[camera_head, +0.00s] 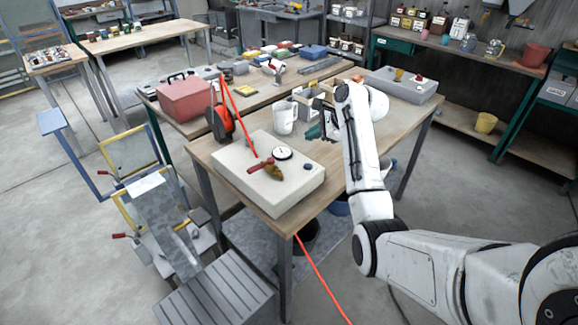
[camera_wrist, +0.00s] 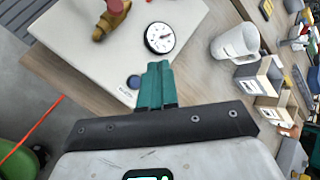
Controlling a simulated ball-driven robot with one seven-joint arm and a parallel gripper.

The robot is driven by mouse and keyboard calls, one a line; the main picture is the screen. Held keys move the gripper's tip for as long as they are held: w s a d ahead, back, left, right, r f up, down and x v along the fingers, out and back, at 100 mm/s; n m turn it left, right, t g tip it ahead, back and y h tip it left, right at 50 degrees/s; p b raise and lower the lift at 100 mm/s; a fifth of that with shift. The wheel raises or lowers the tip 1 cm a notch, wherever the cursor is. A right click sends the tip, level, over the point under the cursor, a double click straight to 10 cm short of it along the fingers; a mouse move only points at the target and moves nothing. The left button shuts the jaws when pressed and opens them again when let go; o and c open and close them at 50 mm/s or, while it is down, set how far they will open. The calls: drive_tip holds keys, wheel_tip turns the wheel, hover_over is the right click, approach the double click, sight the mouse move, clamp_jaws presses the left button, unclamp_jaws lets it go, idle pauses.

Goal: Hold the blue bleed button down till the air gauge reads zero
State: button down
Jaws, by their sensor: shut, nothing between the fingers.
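The blue bleed button (camera_head: 308,166) is a small round cap on top of the pale box (camera_head: 235,170). In the wrist view the button (camera_wrist: 134,82) shows just left of my green fingers. The air gauge (camera_head: 282,153) is a white dial with a black rim; in the wrist view the gauge (camera_wrist: 160,38) lies beyond the fingertips, its dark needle off to one side, the number too small to read. My gripper (camera_wrist: 160,64) is shut and empty. In the head view my gripper (camera_head: 318,131) is beyond the button, apart from it.
A brass valve (camera_wrist: 113,8) with a red handle (camera_head: 262,165) sits on the box beside the gauge. A white jug (camera_wrist: 235,43) and small bins (camera_wrist: 262,76) stand on the wooden table to the right. A red hose (camera_head: 240,120) runs to the box.

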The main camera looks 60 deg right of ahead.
drive_tip(key=shift+w, duration=0.1)
idle(0.3)
drive_tip(key=b, duration=0.9)
hover_over(310, 167)
wheel_tip(310, 167, down, 7)
drive_tip(key=shift+d+r, duration=0.15)
drive_tip(key=shift+f, duration=1)
drive_tip(key=shift+f+p, duration=0.15)
drive_tip(key=shift+p, duration=0.35)
idle(0.3)
drive_tip(key=shift+f, duration=0.25)
